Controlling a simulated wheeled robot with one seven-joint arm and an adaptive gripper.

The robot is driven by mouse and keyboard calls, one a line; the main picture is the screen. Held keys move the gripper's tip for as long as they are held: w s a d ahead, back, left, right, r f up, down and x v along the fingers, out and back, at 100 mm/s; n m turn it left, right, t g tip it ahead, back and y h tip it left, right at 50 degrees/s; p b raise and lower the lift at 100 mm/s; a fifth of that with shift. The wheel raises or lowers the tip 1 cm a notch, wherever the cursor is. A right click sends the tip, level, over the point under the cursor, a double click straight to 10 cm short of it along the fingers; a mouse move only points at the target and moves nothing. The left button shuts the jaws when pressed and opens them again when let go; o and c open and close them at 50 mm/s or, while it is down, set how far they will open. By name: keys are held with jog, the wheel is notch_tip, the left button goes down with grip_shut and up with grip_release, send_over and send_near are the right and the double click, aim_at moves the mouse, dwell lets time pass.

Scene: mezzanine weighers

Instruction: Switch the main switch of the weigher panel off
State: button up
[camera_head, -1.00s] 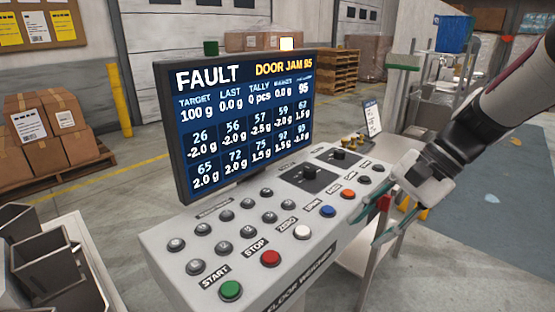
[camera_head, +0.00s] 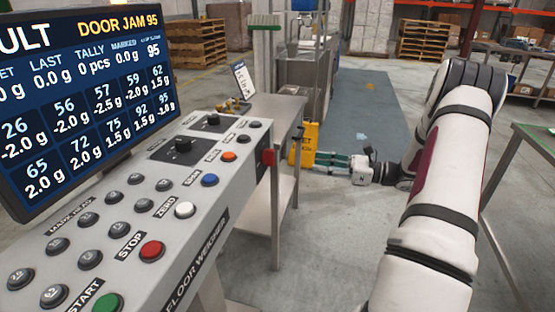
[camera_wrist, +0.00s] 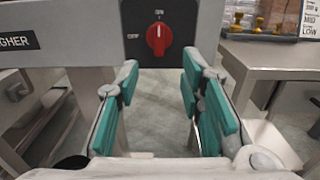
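The main switch (camera_wrist: 158,38) is a red rotary knob on a black plate on the end face of the weigher panel (camera_head: 215,225). In the wrist view its handle stands upright with its mark toward the "ON" label at the top; an "OFF" label is at its left. In the head view the red knob (camera_head: 268,157) shows edge-on at the panel's right end. My gripper (camera_wrist: 160,74) is open and empty, with teal finger pads spread below and either side of the knob in the wrist view. In the head view my gripper (camera_head: 332,161) is right of the knob, apart from it.
The panel's screen (camera_head: 85,95) reads FAULT, DOOR JAM 95. Its top carries several buttons and two black rotary knobs. A steel table (camera_head: 275,115) with stamps and a small sign stands behind the panel. A yellow wet-floor sign (camera_head: 304,145) stands behind my gripper. A green-topped table edge is at right.

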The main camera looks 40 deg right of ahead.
aim_at(274, 157)
jog(key=x, duration=1.3)
jog(key=shift+w+a, duration=0.1)
jog(key=shift+a, duration=0.05)
grip_shut()
